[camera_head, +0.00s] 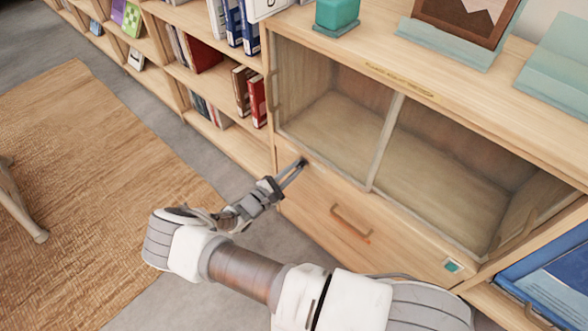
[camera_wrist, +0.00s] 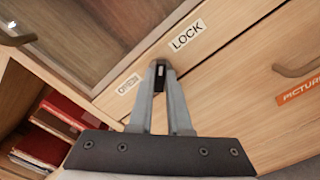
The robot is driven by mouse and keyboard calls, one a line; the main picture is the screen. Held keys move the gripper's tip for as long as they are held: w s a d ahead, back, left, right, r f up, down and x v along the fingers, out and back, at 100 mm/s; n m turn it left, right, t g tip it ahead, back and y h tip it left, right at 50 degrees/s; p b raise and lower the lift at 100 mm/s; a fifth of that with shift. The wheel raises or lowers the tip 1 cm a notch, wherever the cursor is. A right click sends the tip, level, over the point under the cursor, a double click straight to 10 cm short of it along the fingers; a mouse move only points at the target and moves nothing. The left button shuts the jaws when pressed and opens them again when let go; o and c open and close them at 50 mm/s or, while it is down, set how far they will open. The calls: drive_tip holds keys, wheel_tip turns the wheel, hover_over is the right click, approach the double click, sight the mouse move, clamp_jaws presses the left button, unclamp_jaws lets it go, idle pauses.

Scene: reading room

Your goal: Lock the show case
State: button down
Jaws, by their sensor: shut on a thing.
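The show case (camera_head: 383,145) has a wooden frame and two glass panes, and looks empty. The panes seem shut. A small dark lock piece (camera_wrist: 160,72) sits on the wooden rail below the left pane. A white LOCK label (camera_wrist: 187,35) is at its upper right, and a white label that seems to read OPEN (camera_wrist: 128,84) is at its left. My gripper (camera_head: 299,166) reaches this rail, and its fingers are closed around the lock piece. In the wrist view my gripper (camera_wrist: 162,76) hides part of the piece; its exact turn is hard to tell.
A drawer with a handle (camera_head: 350,225) is below the case. Bookshelves with red books (camera_head: 257,100) stand to the left. A teal box (camera_head: 337,14) and a framed picture (camera_head: 468,18) are on top. A woven rug (camera_head: 90,200) lies on the floor.

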drive_tip(key=c, duration=0.9)
unclamp_jaws()
drive_tip(key=shift+o, duration=0.2)
drive_tip(key=shift+s+a, duration=0.1)
drive_tip(key=shift+a, duration=0.05)
drive_tip(key=p+v, duration=0.2)
drive_tip(key=v, duration=1.5)
drive_tip(key=shift+s+r, duration=0.1)
